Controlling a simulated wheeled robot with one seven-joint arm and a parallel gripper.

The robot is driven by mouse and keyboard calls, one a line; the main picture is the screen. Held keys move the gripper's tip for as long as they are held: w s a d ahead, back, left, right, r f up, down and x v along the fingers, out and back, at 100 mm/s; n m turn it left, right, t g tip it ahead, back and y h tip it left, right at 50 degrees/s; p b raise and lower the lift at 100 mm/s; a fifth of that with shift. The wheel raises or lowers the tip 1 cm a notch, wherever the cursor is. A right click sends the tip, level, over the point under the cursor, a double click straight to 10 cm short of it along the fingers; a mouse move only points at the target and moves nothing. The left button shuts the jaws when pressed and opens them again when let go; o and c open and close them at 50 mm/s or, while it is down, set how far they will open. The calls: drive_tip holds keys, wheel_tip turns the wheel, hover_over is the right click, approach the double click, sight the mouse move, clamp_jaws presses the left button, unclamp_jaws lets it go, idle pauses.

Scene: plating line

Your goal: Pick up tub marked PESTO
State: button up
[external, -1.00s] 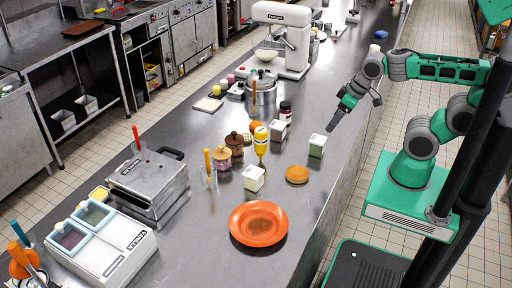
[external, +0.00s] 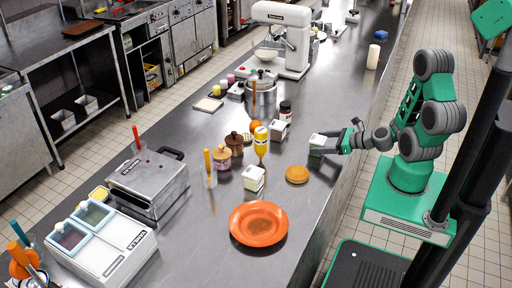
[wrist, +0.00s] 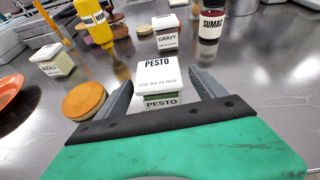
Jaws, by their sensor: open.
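The tub marked PESTO (wrist: 160,78) is a small white-lidded tub with a green band, upright on the steel counter. In the wrist view it stands between the two fingers of my gripper (wrist: 158,92), which are open on either side of it. A gap shows at each side, wider on the right. In the external view the PESTO tub (external: 317,141) is at the counter's right side, with my gripper (external: 330,143) low around it from the right. The far finger is partly hidden there.
A tan round disc (wrist: 84,101) lies close left of my gripper. Tubs marked AIOLI (wrist: 52,60) and GRAVY (wrist: 166,34), a yellow bottle (wrist: 94,24) and a SUMAC jar (wrist: 211,24) stand beyond. An orange plate (external: 258,223) is nearer. Bare counter lies to the right.

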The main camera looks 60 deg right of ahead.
sight(311, 145)
drive_tip(key=shift+s+f+m, duration=0.2)
drive_tip(key=shift+f+m, duration=0.15)
drive_tip(key=shift+m, duration=0.15)
drive_tip(key=shift+x, duration=2.45)
drive_tip(key=shift+f, duration=0.1)
drive_tip(key=shift+c, duration=0.2)
drive_tip(key=c, duration=1.6)
